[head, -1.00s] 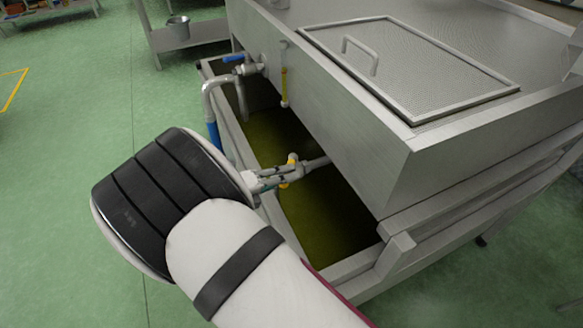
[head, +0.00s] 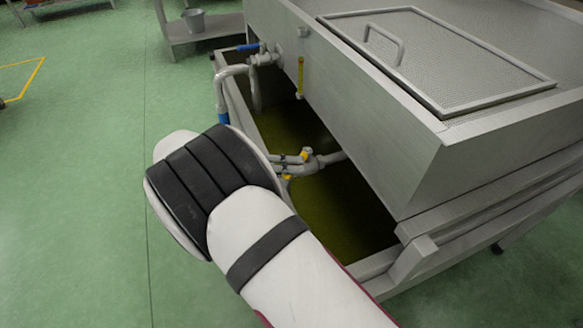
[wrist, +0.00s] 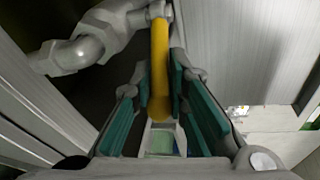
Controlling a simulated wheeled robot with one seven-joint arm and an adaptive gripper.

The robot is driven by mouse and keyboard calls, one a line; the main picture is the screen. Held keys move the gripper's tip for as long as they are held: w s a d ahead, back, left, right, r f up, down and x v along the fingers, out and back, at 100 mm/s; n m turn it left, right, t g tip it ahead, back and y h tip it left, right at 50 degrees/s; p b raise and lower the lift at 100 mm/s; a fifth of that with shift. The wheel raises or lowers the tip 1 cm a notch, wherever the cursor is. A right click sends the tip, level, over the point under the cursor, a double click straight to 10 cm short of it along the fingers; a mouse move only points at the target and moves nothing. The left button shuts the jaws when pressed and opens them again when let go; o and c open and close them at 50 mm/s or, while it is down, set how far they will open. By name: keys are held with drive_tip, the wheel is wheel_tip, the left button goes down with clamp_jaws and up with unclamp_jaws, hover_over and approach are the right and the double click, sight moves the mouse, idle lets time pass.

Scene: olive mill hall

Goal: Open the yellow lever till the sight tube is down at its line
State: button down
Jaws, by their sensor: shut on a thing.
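The yellow lever (wrist: 160,65) stands between the teal finger pads of my gripper (wrist: 165,98) in the wrist view. My gripper is shut on its lower part. In the head view my gripper (head: 290,160) is at the valve on the grey pipe, and only small yellow bits of the lever (head: 304,155) show past the fingers.
The steel tank (head: 400,150) overhangs an open trough (head: 374,264) with olive-green liquid in it. A valve with a blue handle (head: 248,46) and a bent grey pipe (head: 222,84) stand left of the lever. A bucket (head: 193,20) is on a shelf behind. Green floor is free at left.

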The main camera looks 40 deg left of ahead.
drive_tip(key=c, duration=1.6)
unclamp_jaws()
drive_tip(key=shift+s+f, duration=0.1)
drive_tip(key=shift+f, duration=0.1)
drive_tip(key=shift+c, duration=0.2)
drive_tip(key=shift+r, duration=0.1)
drive_tip(key=shift+a, duration=0.15)
drive_tip(key=v, duration=1.1)
drive_tip(key=shift+s+a, duration=0.2)
drive_tip(key=shift+s, duration=0.15)
drive_tip(key=shift+r, duration=0.1)
